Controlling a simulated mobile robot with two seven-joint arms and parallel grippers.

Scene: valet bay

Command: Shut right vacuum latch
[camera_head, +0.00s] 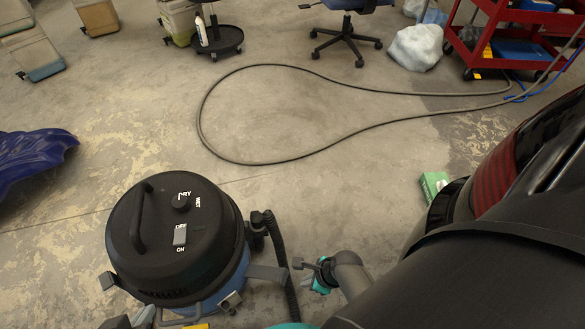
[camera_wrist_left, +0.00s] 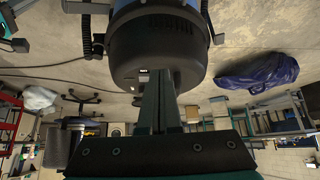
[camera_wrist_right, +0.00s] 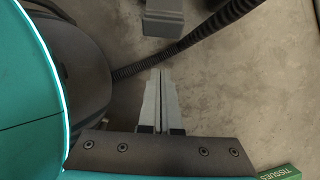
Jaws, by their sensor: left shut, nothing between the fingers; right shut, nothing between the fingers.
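The vacuum (camera_head: 170,235) has a black lid with a dial and switch over a blue body. Its grey right latch (camera_head: 268,272) sticks outward from the side, swung away from the body. This latch also shows at the top of the right wrist view (camera_wrist_right: 163,18). My right gripper (camera_head: 301,263) is shut and empty, just right of the latch; in its wrist view the fingertips (camera_wrist_right: 158,72) point at the latch with a gap. My left gripper (camera_head: 147,312) is shut and empty at the vacuum's near side; its fingers (camera_wrist_left: 157,75) point toward the vacuum.
A black hose (camera_head: 280,255) runs down between the vacuum and my right gripper. The left latch (camera_head: 108,281) also sticks out. A dark car (camera_head: 500,240) fills the right side, with a green tissue box (camera_head: 433,184) beside it. A long cable loop (camera_head: 202,110) lies on the floor.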

